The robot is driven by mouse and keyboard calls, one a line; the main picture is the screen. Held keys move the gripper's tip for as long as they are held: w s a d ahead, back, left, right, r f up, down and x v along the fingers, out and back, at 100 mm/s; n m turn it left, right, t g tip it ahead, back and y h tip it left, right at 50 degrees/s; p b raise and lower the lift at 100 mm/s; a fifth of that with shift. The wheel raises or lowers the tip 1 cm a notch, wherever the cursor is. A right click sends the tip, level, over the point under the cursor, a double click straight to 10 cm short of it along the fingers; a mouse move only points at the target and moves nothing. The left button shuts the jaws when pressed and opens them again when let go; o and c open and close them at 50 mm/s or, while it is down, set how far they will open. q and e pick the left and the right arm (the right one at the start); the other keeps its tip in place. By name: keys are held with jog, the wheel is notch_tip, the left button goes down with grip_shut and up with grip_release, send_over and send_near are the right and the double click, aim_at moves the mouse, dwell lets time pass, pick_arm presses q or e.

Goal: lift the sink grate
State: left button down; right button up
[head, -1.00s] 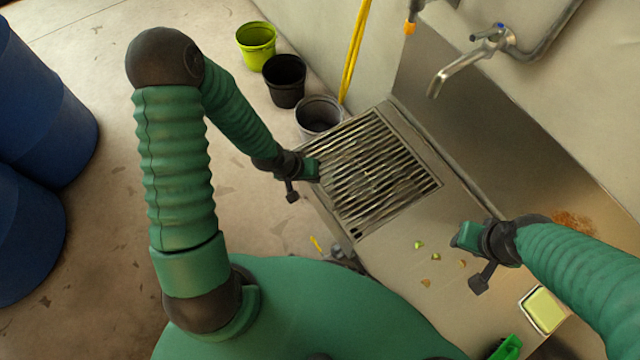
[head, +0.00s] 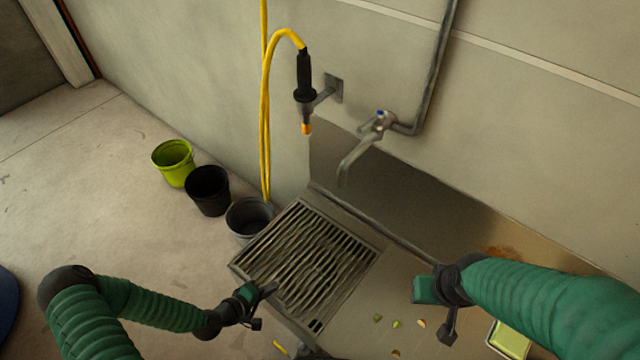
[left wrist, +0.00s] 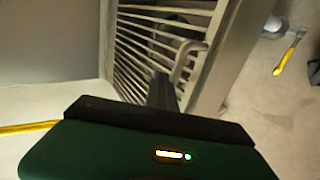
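The sink grate (head: 306,257), a panel of dark parallel slats, lies in the left part of the metal sink top. My left gripper (head: 266,291) is at the grate's near left edge, its tip overlapping that edge in the head view. In the left wrist view, the slats (left wrist: 150,42) stand close behind a dark finger (left wrist: 161,92), beside a pale curved handle-like bar (left wrist: 188,62). Whether the finger touches the bar or grate is unclear. My right gripper (head: 424,290) is above the sink top, right of the grate and apart from it. Neither gripper's opening shows clearly.
Grey (head: 249,217), black (head: 208,190) and lime (head: 173,163) buckets stand on the floor left of the sink. A tap (head: 356,156) and a yellow hose (head: 266,120) are behind.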

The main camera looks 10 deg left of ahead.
pick_arm(q)
jog(key=w+d+r+p, duration=0.3)
jog(key=w+r+p, duration=0.3)
jog(key=r, duration=0.4)
jog(key=w+d+r+p, duration=0.3)
jog(key=r+p, duration=0.5)
jog(key=r, duration=0.2)
jog(key=w+d+r, duration=0.3)
jog(key=w+d, duration=0.2)
jog(key=w, duration=0.2)
jog(key=w+d+r+p, duration=0.1)
jog(key=w+d+r, duration=0.3)
jog(key=w, duration=0.3)
jog(key=shift+w+d+r, duration=0.3)
jog(key=shift+w+d, duration=0.05)
jog(key=c, duration=2.2)
grip_release()
jog(key=c, duration=1.3)
grip_release()
